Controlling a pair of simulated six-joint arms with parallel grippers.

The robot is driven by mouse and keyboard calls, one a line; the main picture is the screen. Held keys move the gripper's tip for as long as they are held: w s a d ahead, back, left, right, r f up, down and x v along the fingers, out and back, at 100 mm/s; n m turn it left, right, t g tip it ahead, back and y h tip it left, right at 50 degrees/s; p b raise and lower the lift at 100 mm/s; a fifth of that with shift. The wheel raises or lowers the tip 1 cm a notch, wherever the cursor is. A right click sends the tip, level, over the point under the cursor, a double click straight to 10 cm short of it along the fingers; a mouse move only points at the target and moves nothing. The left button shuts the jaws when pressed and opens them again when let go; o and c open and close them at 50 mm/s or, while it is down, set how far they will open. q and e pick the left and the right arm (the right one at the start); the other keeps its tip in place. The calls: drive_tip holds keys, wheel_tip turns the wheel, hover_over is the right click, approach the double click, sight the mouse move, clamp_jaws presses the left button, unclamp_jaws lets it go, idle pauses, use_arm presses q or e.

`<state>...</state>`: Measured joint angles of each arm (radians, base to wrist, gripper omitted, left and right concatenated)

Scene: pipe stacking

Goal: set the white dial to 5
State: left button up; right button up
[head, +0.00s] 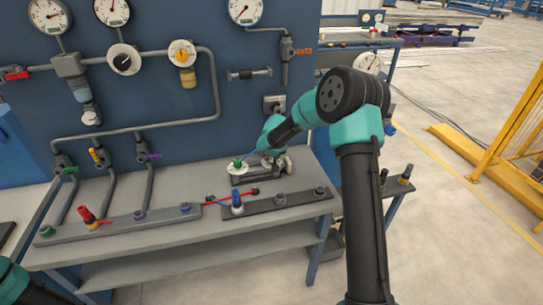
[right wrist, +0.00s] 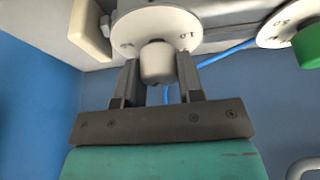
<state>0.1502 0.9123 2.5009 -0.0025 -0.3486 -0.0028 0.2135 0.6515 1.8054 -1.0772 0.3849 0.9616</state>
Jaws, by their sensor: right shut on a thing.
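The white dial is a pale disc (right wrist: 160,20) with a white knob (right wrist: 157,62) in the right wrist view. My right gripper (right wrist: 158,80) has one finger on each side of this knob and is shut on it. A few dark marks show on the disc, but the number set cannot be read. In the head view the white dial (head: 284,163) is partly covered by my right arm, on a grey unit on the bench. My left arm shows only at the lower left of the head view; its gripper is out of frame.
A second disc with a green knob (head: 238,166) sits left of the white dial, close to my right gripper. A blue hose (right wrist: 225,54) runs behind. Racks with fittings (head: 275,202) lie along the bench front (head: 200,228). Gauges and pipes cover the blue panel (head: 130,110).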

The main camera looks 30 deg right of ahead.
drive_tip(key=m+h, duration=0.1)
drive_tip(key=m, duration=0.2)
drive_tip(key=m+g+h, duration=0.1)
drive_tip(key=m, duration=0.3)
drive_tip(key=m+g, duration=0.1)
drive_tip(key=m, duration=0.2)
drive_tip(key=m+g+h, duration=0.1)
drive_tip(key=m, duration=0.2)
drive_tip(key=shift+f+g, duration=0.1)
drive_tip(key=shift+g, duration=0.2)
idle(0.3)
drive_tip(key=o, duration=0.9)
drive_tip(key=shift+r, duration=0.2)
drive_tip(key=v, duration=1.7)
drive_tip(key=shift+a, duration=0.25)
